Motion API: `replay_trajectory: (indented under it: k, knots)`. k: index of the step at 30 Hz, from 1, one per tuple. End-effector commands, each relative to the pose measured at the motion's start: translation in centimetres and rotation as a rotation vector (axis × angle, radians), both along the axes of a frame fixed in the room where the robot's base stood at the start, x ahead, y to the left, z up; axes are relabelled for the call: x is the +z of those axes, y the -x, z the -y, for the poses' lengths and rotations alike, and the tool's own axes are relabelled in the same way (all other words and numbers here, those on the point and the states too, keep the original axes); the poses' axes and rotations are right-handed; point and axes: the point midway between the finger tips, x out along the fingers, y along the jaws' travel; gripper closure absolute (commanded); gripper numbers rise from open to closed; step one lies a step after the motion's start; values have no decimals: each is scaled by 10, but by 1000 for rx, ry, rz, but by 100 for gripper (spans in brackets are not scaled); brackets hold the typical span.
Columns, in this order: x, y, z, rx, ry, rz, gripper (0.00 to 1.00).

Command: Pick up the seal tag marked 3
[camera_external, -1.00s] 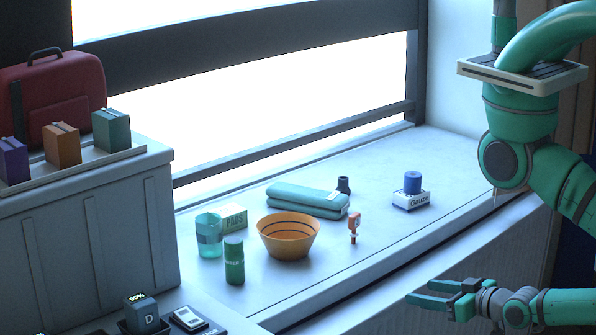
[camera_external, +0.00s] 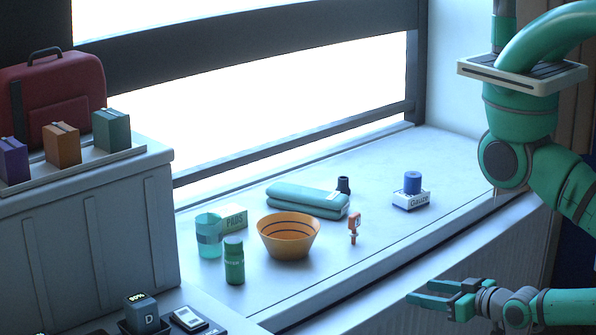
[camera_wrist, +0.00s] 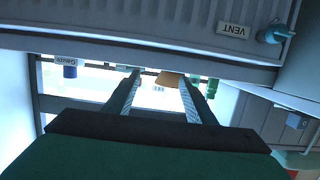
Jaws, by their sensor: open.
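A small red-orange tag-like item (camera_external: 354,222) stands on the window ledge, right of the orange bowl (camera_external: 289,237). It may be the seal tag; I cannot read a 3 on it. My gripper (camera_external: 421,291) is open and empty, in front of the ledge, to the right of and lower in the picture than the tag. In the wrist view my two fingers (camera_wrist: 160,78) point toward the ledge, with the bowl (camera_wrist: 168,80) between their tips. I cannot make out the tag there.
Left of the bowl stand a green bottle (camera_external: 234,261), a teal cup (camera_external: 209,238) and a pads box (camera_external: 234,217). Behind lie a folded teal cloth (camera_external: 305,199) and a dark fitting (camera_external: 343,185). A gauze box (camera_external: 411,200) carries a blue cylinder (camera_external: 412,182).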

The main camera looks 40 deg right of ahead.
Motion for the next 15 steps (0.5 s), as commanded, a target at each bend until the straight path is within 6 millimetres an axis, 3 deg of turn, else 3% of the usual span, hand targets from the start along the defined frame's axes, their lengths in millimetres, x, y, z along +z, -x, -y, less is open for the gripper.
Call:
replay_trajectory:
  k: [8, 11, 15]
  knots:
    - [1, -10, 3, 1, 14, 17, 50]
    - [5, -31, 8, 5, 43, 49, 50]
    - [14, -74, 18, 10, 102, 111, 50]
